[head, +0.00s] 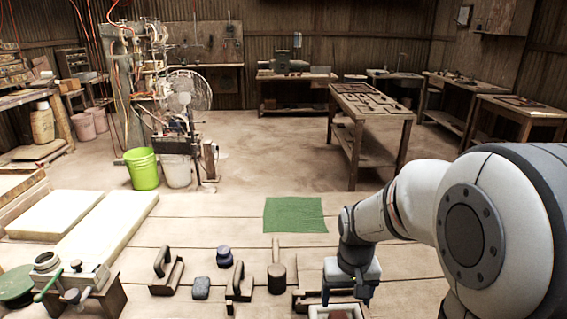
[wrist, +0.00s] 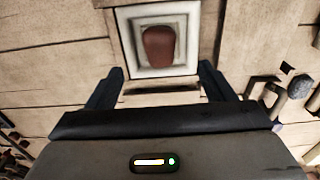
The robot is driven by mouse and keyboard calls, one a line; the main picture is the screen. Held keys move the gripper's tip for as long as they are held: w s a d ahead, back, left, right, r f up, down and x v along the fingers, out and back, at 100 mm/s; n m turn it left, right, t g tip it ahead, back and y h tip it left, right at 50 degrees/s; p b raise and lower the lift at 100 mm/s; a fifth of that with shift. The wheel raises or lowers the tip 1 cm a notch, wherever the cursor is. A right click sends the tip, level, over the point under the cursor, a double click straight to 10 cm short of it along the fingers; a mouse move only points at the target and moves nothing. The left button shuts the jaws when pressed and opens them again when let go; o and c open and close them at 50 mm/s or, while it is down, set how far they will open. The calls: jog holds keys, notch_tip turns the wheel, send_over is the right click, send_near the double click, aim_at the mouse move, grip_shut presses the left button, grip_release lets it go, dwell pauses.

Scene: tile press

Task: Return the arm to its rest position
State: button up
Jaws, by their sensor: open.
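My arm reaches in from the right in the head view and bends down to the front of the plank table. My gripper (head: 347,300) points down there, and in the wrist view its two dark fingers (wrist: 162,72) are spread apart with nothing between the tips. Just ahead of the fingers is a square white frame (wrist: 128,48) with a reddish-brown rounded lump (wrist: 158,48) in its middle. The frame's edge (head: 322,311) also shows under the gripper in the head view. The height of the fingers above the table is hard to tell.
Handled presses (head: 168,275), a mallet (head: 277,272) and other small tools lie left of my gripper. A green cloth (head: 295,214) lies flat behind them. Pale slabs (head: 110,228) and a clamp-like device (head: 75,275) are at the left. The planks around the cloth are clear.

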jog(key=s+r+t+p, duration=0.1)
jog(key=s+r+t, duration=0.1)
jog(key=s+r, duration=0.8)
jog(key=shift+s+r+p, duration=0.15)
jog(key=shift+s+p, duration=0.25)
jog(key=shift+s, duration=0.8)
